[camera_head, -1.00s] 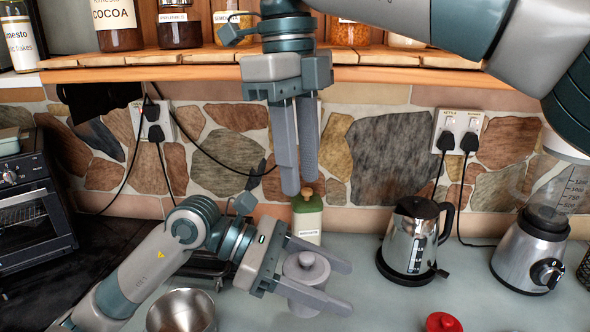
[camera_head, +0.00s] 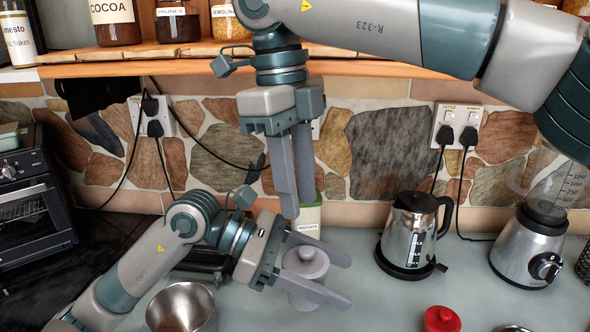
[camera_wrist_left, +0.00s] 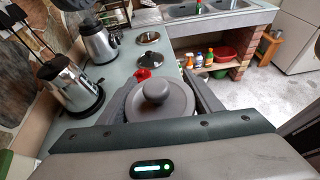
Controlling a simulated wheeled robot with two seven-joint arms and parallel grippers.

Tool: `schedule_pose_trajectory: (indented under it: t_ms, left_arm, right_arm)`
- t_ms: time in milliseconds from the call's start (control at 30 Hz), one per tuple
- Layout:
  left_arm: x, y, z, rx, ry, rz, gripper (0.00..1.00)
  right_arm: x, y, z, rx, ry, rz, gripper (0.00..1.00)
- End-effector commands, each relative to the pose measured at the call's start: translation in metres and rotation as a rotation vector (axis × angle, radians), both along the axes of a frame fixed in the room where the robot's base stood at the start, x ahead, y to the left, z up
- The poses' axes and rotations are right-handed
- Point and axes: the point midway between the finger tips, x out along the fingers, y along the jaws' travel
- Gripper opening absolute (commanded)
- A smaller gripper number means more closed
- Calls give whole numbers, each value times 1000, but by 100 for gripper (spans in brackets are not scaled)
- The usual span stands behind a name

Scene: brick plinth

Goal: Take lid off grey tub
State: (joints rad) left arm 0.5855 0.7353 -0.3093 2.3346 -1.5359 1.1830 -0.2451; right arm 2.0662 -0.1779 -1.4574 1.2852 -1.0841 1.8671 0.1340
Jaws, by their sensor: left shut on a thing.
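The grey tub (camera_head: 301,304) stands on the counter in the head view, its round knobbed lid (camera_head: 304,264) seated on top. The lid also shows in the left wrist view (camera_wrist_left: 160,101). My left gripper (camera_head: 342,280) is shut on the tub, one finger on each side below the lid; the near finger hides part of the body. My right gripper (camera_head: 299,211) points down, above and behind the lid and apart from it. Its fingers are seen nearly edge-on, so their gap is unclear.
A green bottle (camera_head: 308,215) stands behind the tub, partly hidden by my right gripper. A kettle (camera_head: 408,235) and blender (camera_head: 530,248) stand to the right. A metal bowl (camera_head: 181,308) is at front left, and a red-lidded thing (camera_head: 441,319) at front right. A wooden shelf (camera_head: 380,75) runs above.

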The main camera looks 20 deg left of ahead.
Motion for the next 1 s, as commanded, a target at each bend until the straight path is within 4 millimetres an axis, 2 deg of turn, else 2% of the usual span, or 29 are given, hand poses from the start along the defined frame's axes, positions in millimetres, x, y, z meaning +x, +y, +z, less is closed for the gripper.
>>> schedule_pose_trajectory:
  t_ms: [300,500,700,1000]
  left_arm:
    - [0,0,0,-1,-1,0,19]
    - [0,0,1,-1,0,0,19]
    - [0,0,1,-1,0,0,19]
    - [0,0,0,-1,0,0,19]
  right_arm:
    - [-1,-8,-51,-1,1,2,28]
    - [-1,-11,-74,-1,-1,0,28]
    - [-2,-13,-84,0,0,0,28]
    - [-2,-13,-85,0,0,0,28]
